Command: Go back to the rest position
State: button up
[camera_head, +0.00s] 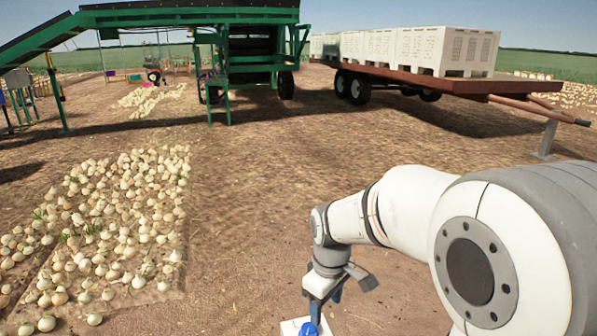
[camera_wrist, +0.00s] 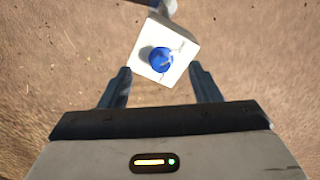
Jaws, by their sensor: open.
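My gripper (camera_head: 326,294) hangs pointing down at the bottom of the head view, at the end of my white and grey arm. In the wrist view my gripper (camera_wrist: 161,70) shows two dark fingers spread apart, with nothing held between them. A white box (camera_wrist: 176,68) with a round blue knob (camera_wrist: 161,59) on top lies ahead of and below the fingertips, apart from them as far as I can tell. The box (camera_head: 290,327) and the blue knob (camera_head: 309,329) also show at the bottom edge of the head view, partly cut off.
Many onions (camera_head: 115,220) lie on the soil at left. A green elevator machine (camera_head: 255,60) stands at the back. A trailer (camera_head: 460,88) with white crates (camera_head: 446,50) stands at back right, its drawbar pointing right. Bare soil (camera_head: 250,200) lies clear in the middle.

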jog(key=s+d+r+m+t+p, duration=0.1)
jog(key=s+d+r+m, duration=0.3)
jog(key=s, duration=0.3)
jog(key=s+d+r+m+t+p, duration=0.1)
jog(key=s+d+r+m, duration=0.3)
jog(key=s, duration=0.4)
jog(key=shift+s+d+r+m+p, duration=0.2)
jog(key=shift+d+m+p, duration=0.4)
jog(key=shift+m, duration=0.3)
jog(key=shift+a, duration=0.1)
